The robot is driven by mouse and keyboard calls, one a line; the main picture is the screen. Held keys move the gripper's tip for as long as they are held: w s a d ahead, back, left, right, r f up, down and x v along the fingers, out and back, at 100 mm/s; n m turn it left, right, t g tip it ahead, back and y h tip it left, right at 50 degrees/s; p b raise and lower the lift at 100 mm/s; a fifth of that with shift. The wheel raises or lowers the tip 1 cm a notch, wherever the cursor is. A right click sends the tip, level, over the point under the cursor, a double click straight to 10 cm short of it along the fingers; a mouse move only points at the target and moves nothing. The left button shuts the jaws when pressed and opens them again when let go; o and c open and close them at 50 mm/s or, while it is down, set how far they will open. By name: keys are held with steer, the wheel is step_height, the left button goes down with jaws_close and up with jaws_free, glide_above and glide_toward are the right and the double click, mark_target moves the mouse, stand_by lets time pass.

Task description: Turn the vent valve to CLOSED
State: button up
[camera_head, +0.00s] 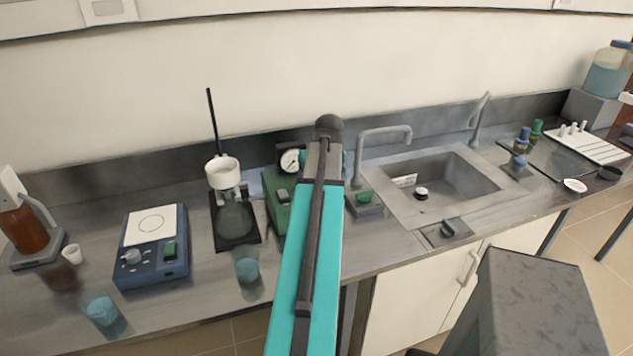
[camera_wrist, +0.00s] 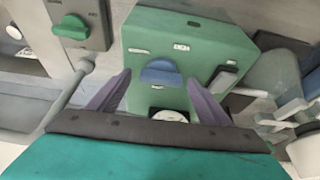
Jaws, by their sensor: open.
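A green box (camera_wrist: 220,45) with a blue knob (camera_wrist: 160,72) on its face fills the middle of the wrist view. The blue knob appears to be the vent valve. Small white labels sit near it, too small to read, so I cannot tell its setting. My gripper (camera_wrist: 159,77) is open and empty, with one purple finger on each side of the blue knob. I cannot tell whether the fingers touch it. A white gauge face is partly hidden behind the gripper's base. In the head view the green box (camera_head: 278,212) and its gauge (camera_head: 290,161) stand left of my arm, which hides the knob.
A grey panel with a green knob (camera_wrist: 70,27) lies beside the box. A sink (camera_head: 440,185) with taps is to the right. A stand with a white cup (camera_head: 222,172), a blue hotplate (camera_head: 152,255) and beakers crowd the bench at left. A dark rocker switch (camera_wrist: 222,78) is near the right finger.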

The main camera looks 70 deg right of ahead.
steer(key=shift+r, duration=0.1)
steer(key=b+v, duration=0.2)
steer(key=v, duration=1.1)
steer(key=shift+r+b, duration=0.3)
steer(key=shift+b, duration=0.1)
stand_by(0.7)
